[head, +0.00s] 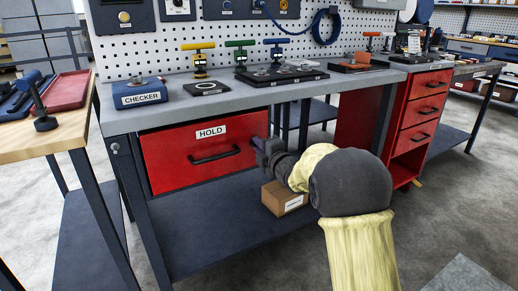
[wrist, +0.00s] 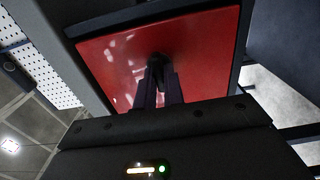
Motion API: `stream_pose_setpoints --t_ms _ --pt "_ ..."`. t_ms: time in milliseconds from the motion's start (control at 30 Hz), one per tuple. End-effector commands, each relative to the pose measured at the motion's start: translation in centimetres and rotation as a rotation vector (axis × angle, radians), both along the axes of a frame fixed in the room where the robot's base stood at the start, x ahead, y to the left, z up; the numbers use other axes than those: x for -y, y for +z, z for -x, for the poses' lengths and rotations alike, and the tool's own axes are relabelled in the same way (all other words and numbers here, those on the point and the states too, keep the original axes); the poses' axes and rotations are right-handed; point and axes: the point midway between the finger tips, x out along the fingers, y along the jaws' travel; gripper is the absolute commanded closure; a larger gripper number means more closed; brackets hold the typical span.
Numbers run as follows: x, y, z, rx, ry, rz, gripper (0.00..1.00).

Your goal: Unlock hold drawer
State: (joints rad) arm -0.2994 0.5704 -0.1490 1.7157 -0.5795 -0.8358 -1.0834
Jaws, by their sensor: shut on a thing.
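The red HOLD drawer (head: 175,170) hangs under the workbench at the left, its front flush and a black handle (head: 214,155) across it. My gripper (head: 264,148) is at the right side of the red drawer housing. In the wrist view, my gripper (wrist: 160,82) points at a red panel (wrist: 205,58). Its two fingers are shut on a small dark knob-like piece (wrist: 156,60) standing out from that panel. The fingers hide most of this piece, so I cannot tell its exact shape or which way it is turned.
The bench top (head: 180,105) overhangs the drawer, with a blue CHECKER box (head: 140,93) on it. A cardboard box (head: 284,198) sits on the lower shelf (head: 210,235) below my gripper. A red drawer cabinet (head: 420,105) stands to the right. Floor in front is clear.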

Motion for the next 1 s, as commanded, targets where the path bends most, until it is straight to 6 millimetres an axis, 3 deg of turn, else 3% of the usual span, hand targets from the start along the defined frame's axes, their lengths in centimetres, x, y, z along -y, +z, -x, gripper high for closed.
stream_pose_setpoints --t_ms 267,300,400,767,1000 --pt "0.0 -0.1 0.0 -0.001 0.001 0.004 1.00" --pt "0.0 -0.1 0.0 -0.001 0.001 0.004 0.88" --pt "0.0 -0.1 0.0 -0.001 0.001 0.003 0.68" --pt "0.1 0.0 0.2 0.000 0.000 0.001 0.68" --pt "1.3 0.2 1.9 0.000 0.000 0.001 0.68"
